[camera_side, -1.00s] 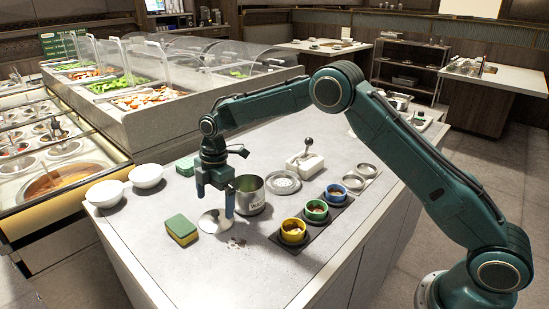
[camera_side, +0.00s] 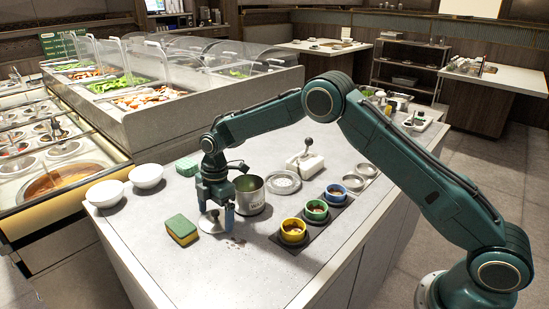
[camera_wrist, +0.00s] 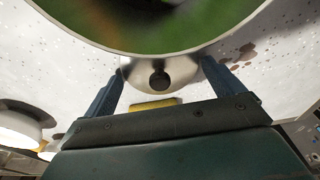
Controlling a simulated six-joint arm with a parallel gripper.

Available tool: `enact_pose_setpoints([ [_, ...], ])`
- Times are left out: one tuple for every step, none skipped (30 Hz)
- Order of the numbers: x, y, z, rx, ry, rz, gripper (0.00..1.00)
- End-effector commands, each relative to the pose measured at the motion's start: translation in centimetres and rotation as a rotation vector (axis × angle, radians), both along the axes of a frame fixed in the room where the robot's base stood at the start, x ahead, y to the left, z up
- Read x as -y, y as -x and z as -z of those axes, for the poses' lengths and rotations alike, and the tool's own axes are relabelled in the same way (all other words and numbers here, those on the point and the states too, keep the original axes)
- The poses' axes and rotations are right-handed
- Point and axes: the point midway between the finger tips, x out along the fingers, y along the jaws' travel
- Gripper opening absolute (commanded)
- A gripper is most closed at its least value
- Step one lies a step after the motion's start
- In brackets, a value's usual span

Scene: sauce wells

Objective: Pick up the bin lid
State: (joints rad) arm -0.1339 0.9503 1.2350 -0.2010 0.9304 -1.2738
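The bin lid (camera_side: 211,225) is a round, shiny metal disc lying on the counter, left of the bin (camera_side: 251,196). Its dark round knob (camera_wrist: 159,81) shows in the wrist view. The bin is a metal pot with a label, open at the top and green inside. My gripper (camera_side: 215,211) points down, low over the lid, and partly hides it in the side view. In the wrist view my gripper (camera_wrist: 160,80) is open, with blue fingers on either side of the knob and gaps between. The bin's rim fills the top of that view.
A green and yellow sponge (camera_side: 182,230) is left of the lid. Two white bowls (camera_side: 146,176) stand farther left. Yellow, green and blue sauce cups (camera_side: 293,231) sit on a dark tray to the right. The front counter is clear.

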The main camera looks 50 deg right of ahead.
Motion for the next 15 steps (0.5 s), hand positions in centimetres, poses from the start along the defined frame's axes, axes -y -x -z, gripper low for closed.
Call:
enact_pose_setpoints([
  [0.0,-0.01,-0.01,0.0,0.0,0.0,0.82],
  [0.0,-0.01,-0.02,0.0,0.0,0.0,0.76],
  [0.0,-0.01,-0.02,0.0,0.0,0.0,0.69],
  [0.0,-0.01,-0.02,0.0,0.0,0.0,0.66],
  [0.0,-0.01,-0.02,0.0,0.0,0.0,0.66],
  [0.0,-0.01,-0.02,0.0,0.0,0.0,0.66],
  [0.0,-0.02,-0.04,0.001,0.0,0.0,0.66],
  [0.0,-0.02,-0.04,0.001,0.0,0.0,0.66],
  [0.0,-0.02,-0.04,0.001,0.0,0.0,0.66],
  [0.0,-0.02,-0.04,0.001,0.0,0.0,0.66],
  [0.0,-0.02,-0.04,0.001,0.0,0.0,0.66],
  [0.0,-0.02,-0.04,0.001,0.0,0.0,0.66],
  [0.01,-0.02,-0.06,0.001,0.0,0.0,0.66],
  [0.0,-0.02,-0.09,0.001,0.0,0.0,0.66],
  [0.0,-0.03,-0.16,0.001,0.0,0.0,0.66],
])
